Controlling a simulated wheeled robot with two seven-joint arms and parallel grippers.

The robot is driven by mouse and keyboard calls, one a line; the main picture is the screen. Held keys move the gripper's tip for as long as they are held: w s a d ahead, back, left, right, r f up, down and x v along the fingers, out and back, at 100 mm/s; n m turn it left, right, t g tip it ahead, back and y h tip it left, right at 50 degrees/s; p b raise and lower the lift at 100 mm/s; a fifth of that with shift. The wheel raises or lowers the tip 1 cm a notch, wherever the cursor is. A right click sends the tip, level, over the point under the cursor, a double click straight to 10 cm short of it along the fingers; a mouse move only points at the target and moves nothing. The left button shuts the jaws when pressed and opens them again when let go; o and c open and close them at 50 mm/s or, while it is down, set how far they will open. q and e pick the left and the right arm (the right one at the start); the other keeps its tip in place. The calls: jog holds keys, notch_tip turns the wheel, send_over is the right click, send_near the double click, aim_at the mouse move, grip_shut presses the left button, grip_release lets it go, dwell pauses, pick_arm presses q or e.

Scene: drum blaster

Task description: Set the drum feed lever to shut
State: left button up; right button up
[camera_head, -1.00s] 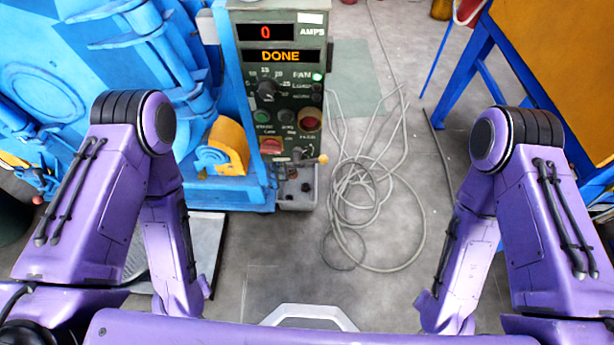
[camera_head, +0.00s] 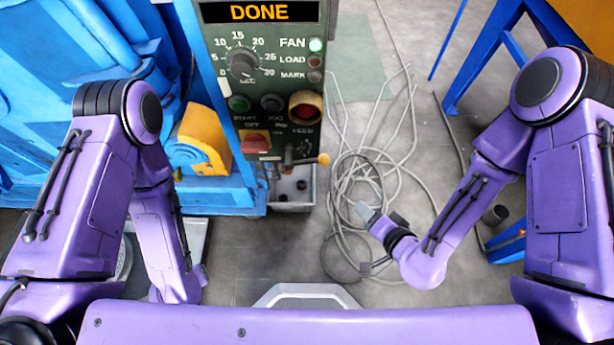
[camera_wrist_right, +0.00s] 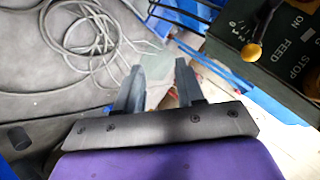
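The drum feed lever (camera_head: 324,158) is a short rod with a yellow ball knob at the bottom of the dark green control panel (camera_head: 222,107), under the FEED label. In the head view its rod points to the right. The lever knob also shows in the right wrist view (camera_wrist_right: 251,52), at upper right beside the FEED lettering. My right gripper (camera_head: 366,210) is below and to the right of the knob, apart from it. In the right wrist view its two fingers (camera_wrist_right: 160,78) are spread with nothing between them. My left gripper is out of view.
The panel carries a DONE display (camera_head: 260,12), a dial (camera_head: 241,64), several buttons and a red switch (camera_head: 255,141). A grey box (camera_head: 296,190) sits below it. Coiled cable (camera_head: 350,180) lies on the floor. A blue machine (camera_head: 60,70) stands left, a blue frame (camera_head: 490,50) right.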

aim_at(308, 160)
jog(key=w+a+r+t+y+b, duration=0.1)
jog(key=w+a+y+b, duration=0.1)
jog(key=w+a, duration=0.2)
jog(key=w+a+r+t+y+b, duration=0.1)
jog(key=w+a+r+y+b, duration=0.1)
jog(key=a, duration=0.4)
jog(key=w+a+r+t+y+b, duration=0.1)
jog(key=w+a+r+y+b, duration=0.1)
jog(key=w+a, duration=0.3)
jog(key=shift+w+r+t+y, duration=0.1)
jog(key=shift+w+t+y, duration=0.3)
jog(key=shift+y, duration=0.2)
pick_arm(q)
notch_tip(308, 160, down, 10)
pick_arm(e)
jog(key=shift+s, duration=0.1)
grip_shut()
